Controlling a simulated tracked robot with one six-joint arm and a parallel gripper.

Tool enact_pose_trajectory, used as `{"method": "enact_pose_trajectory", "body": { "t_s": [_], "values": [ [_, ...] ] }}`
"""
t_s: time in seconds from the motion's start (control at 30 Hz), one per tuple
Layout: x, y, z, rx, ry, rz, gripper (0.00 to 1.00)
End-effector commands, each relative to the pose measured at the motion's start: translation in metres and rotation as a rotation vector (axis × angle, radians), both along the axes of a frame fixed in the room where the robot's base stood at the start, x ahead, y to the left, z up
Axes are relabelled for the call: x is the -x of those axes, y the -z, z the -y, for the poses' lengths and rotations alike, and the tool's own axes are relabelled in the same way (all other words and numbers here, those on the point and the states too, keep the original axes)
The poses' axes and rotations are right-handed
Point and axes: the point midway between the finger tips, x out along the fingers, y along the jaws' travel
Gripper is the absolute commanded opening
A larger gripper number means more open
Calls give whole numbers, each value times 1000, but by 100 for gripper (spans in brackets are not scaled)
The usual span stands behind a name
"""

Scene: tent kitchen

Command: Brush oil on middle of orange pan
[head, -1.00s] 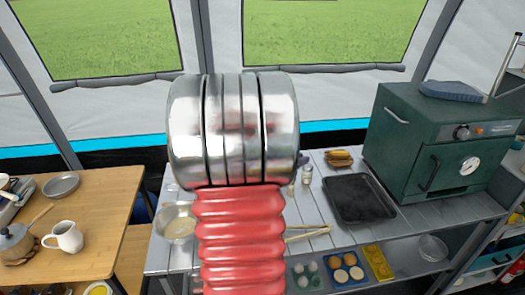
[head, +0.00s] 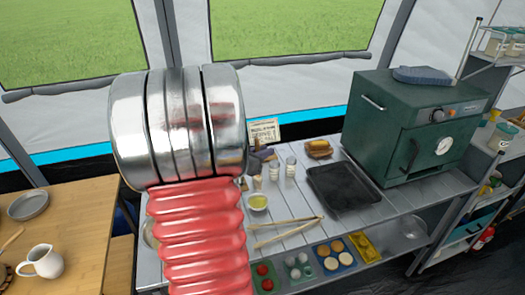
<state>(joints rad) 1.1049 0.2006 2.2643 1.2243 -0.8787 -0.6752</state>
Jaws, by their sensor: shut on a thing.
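My arm, with red bellows and metal rings, fills the left middle of the head view. My gripper is not seen; the arm hides what lies behind it. A small bowl of yellow-green liquid (head: 258,202), which looks like oil, stands on the grey slatted table just right of my arm. No orange pan and no brush can be made out. A black rectangular tray (head: 342,187) lies on the table in front of the green oven.
A green oven (head: 412,130) stands at the table's right. Wooden tongs (head: 285,232) lie near the table's front edge. Small shakers (head: 291,168) stand behind. A shelf below holds trays with eggs and tomatoes. A wooden table (head: 75,235) with a white jug (head: 41,262) is at left.

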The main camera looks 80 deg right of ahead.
Motion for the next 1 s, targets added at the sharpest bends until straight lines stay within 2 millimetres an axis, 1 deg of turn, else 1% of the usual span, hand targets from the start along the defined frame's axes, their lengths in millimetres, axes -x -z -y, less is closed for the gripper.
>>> {"method": "enact_pose_trajectory", "body": {
  "t_s": [1.0],
  "values": [
    [-2,68,0,-2,-4,-1,0]
  ]
}}
